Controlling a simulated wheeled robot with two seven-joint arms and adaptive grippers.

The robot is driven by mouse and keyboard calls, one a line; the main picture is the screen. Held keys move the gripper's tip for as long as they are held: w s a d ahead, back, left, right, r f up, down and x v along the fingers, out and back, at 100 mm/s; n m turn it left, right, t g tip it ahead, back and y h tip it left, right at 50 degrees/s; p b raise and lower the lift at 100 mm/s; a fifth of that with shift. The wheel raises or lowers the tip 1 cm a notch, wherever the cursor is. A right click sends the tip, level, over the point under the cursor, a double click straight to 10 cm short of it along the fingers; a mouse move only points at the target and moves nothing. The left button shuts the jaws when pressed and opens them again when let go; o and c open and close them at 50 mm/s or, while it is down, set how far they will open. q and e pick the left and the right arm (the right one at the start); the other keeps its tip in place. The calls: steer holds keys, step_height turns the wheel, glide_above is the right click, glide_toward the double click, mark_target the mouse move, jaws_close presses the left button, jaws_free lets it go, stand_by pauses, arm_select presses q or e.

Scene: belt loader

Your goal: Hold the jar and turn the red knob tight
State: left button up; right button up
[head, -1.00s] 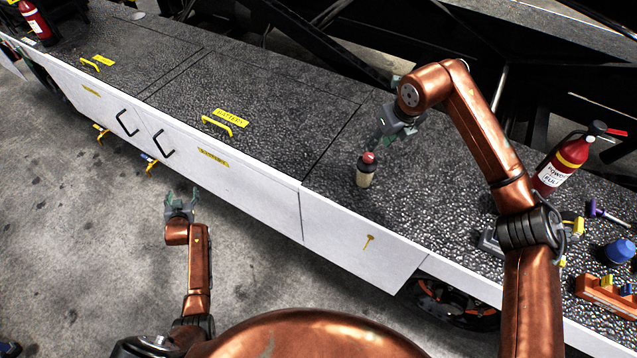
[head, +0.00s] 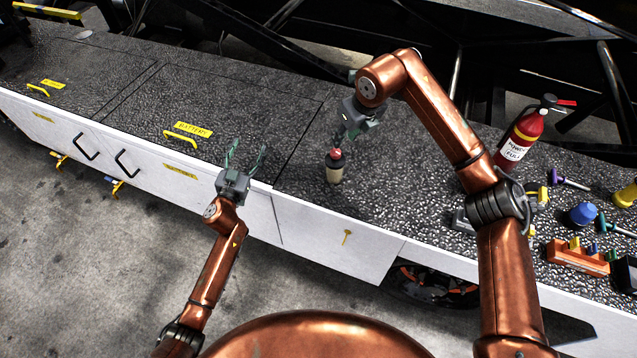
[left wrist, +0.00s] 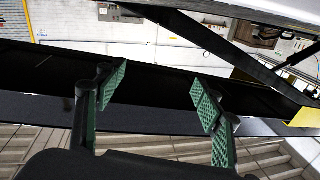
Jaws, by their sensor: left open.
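The jar (head: 334,172) stands upright on the dark speckled deck, cream below with a dark upper part. The red knob (head: 336,153) sits on its top. My right gripper (head: 340,138) is just above the knob, its fingers pointing down; I cannot tell whether they touch it or how far apart they are. My left gripper (head: 247,155) is open and empty, to the left of the jar near the deck's front edge, fingers pointing up and away. In the left wrist view its two green-padded fingers (left wrist: 160,95) are spread with nothing between them.
A red fire extinguisher (head: 522,138) stands on the deck at right. Near it are a blue-topped item (head: 582,214), a purple-handled tool (head: 570,180) and an orange rack (head: 577,256). A yellow handle (head: 181,138) rises at left. The deck around the jar is clear.

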mark_target(329, 173)
arm_select(q)
steer(key=s+d+h, duration=0.1)
steer(key=d, duration=0.3)
steer(key=s+d+f+m+h, duration=0.1)
steer(key=s+d+h, duration=0.1)
steer(key=d, duration=0.3)
steer(key=s+d+m+g+h, duration=0.1)
steer(key=d, duration=0.4)
steer(key=shift+s+d+f+h, duration=0.15)
steer(key=shift+f+h, duration=0.05)
steer(key=shift+h, duration=0.1)
steer(key=s+d+h, duration=0.1)
steer(key=d, duration=0.2)
steer(key=s+d+f+m+g+h, duration=0.1)
steer(key=s+d, duration=0.1)
steer(key=d, duration=0.1)
steer(key=s+d+g+h, duration=0.1)
steer(key=s+d, duration=0.1)
steer(key=d, duration=0.2)
steer(key=shift+s+d+f, duration=0.1)
steer(key=shift+s+f, duration=0.1)
steer(key=shift+w+d, duration=0.2)
steer(key=shift+d, duration=0.05)
steer(key=shift+x, duration=3.6)
steer(key=shift+c, duration=0.3)
